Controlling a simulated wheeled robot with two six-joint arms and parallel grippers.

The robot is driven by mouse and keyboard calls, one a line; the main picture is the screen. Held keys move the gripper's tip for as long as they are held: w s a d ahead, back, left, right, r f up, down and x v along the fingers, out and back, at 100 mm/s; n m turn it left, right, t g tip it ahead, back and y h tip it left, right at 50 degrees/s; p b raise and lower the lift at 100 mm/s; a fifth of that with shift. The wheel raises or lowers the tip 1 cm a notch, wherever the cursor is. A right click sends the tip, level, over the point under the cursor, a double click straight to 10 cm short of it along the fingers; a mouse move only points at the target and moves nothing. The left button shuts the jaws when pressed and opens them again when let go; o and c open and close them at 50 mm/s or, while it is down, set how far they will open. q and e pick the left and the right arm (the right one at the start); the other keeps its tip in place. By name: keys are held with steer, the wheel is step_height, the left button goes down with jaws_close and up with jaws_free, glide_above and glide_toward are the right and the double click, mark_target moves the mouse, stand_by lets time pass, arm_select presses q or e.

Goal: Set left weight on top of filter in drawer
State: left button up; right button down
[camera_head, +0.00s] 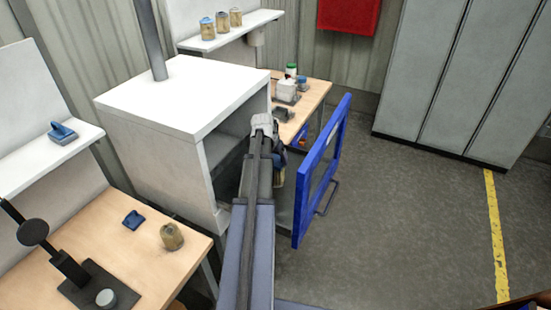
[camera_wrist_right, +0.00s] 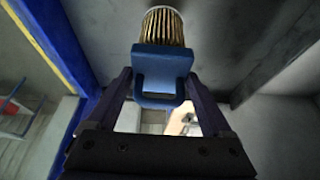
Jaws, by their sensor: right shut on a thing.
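My right gripper (camera_wrist_right: 165,90) is shut on a blue weight (camera_wrist_right: 163,62) with a loop handle. A pleated tan filter (camera_wrist_right: 165,25) shows directly beyond the weight in the wrist view; they look touching or nearly so. In the head view my right arm reaches into the open front of a white cabinet, beside its blue-framed door (camera_head: 323,172). There my right gripper (camera_head: 277,150) largely hides the weight, and a bit of the tan filter (camera_head: 278,181) shows below. Whether the filter stands on a surface is hidden. My left gripper is out of view.
Another blue weight (camera_head: 62,133) sits on the left shelf, and a small blue piece (camera_head: 133,219) and a tan filter (camera_head: 172,236) stand on the left bench. Several filters line the back shelf (camera_head: 250,20). The floor right of the door is clear.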

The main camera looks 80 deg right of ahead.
steer(key=shift+f+b, duration=0.55)
stand_by(0.5)
jaws_free()
steer(key=shift+a+r, duration=0.1)
steer(key=p+v, duration=0.7)
steer(key=shift+r, duration=0.3)
steer(key=shift+f, duration=0.15)
steer(key=b+x, duration=0.7)
steer(key=shift+f, duration=0.35)
steer(key=shift+r, duration=0.2)
